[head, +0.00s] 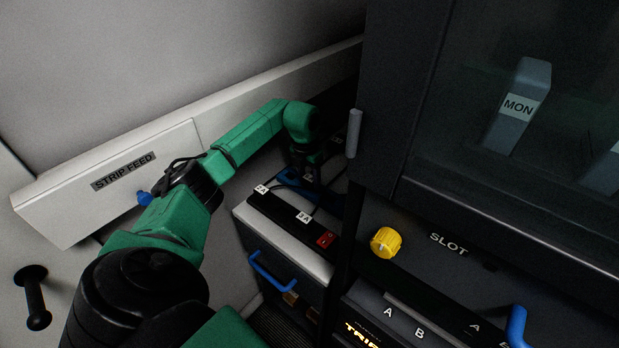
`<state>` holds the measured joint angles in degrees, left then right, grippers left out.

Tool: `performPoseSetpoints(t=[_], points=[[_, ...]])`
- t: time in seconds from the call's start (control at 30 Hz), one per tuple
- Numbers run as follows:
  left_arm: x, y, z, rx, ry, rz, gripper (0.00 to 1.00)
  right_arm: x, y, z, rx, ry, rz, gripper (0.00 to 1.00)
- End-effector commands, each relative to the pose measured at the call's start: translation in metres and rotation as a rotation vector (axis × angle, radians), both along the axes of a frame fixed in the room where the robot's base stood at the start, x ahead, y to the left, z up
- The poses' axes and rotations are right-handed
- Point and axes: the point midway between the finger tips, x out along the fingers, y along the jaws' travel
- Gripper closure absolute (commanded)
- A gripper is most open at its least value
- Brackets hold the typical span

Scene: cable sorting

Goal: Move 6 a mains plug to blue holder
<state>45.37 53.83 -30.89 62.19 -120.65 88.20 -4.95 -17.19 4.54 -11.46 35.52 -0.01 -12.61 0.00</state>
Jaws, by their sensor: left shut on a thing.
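My left gripper (308,168) points down at the far end of a dark power strip (276,212). It is shut on a dark piece that looks like a mains plug, mostly hidden by the fingers and shadow. A blue part (322,192), perhaps the blue holder, lies just below and beside the fingers. I cannot tell whether the held piece touches it. The strip carries small white tags with lettering and a red switch (326,240) at its near end. A thin dark cable runs near the strip. My right gripper is out of view.
A dark cabinet with a glass front (520,150) stands close right of the gripper. A yellow knob (386,242) and a blue handle (270,270) stick out nearby. A pale ledge marked STRIP FEED (70,200) runs behind my arm.

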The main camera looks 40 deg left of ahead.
Motion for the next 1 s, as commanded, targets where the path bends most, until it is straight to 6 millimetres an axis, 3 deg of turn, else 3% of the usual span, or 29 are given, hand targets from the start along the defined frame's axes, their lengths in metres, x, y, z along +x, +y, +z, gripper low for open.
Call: performPoseSetpoints(t=[0.27, 0.3, 0.37, 0.57, 0.63, 1.0], points=[[0.0001, 0.0, 0.0004, 0.0, 0.0, 0.0, 1.0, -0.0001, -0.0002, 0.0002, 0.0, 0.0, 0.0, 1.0], [0.0001, -0.0001, 0.0004, 0.0, 0.0, 0.0, 0.33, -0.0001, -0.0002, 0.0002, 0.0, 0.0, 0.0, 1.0], [0.0001, -0.0001, 0.0004, 0.0, 0.0, 0.0, 0.13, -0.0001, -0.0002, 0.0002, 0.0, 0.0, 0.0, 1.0], [0.0, -0.0001, 0.0003, 0.0, 0.0, 0.0, 0.13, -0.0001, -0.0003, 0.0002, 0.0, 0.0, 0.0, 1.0], [-0.0001, -0.0002, 0.0001, 0.0, 0.001, 0.0, 0.0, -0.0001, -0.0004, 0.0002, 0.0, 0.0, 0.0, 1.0], [-0.0001, 0.0, 0.0089, 0.0, 0.0, 0.0, 0.0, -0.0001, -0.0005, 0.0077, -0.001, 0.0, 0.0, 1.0]])
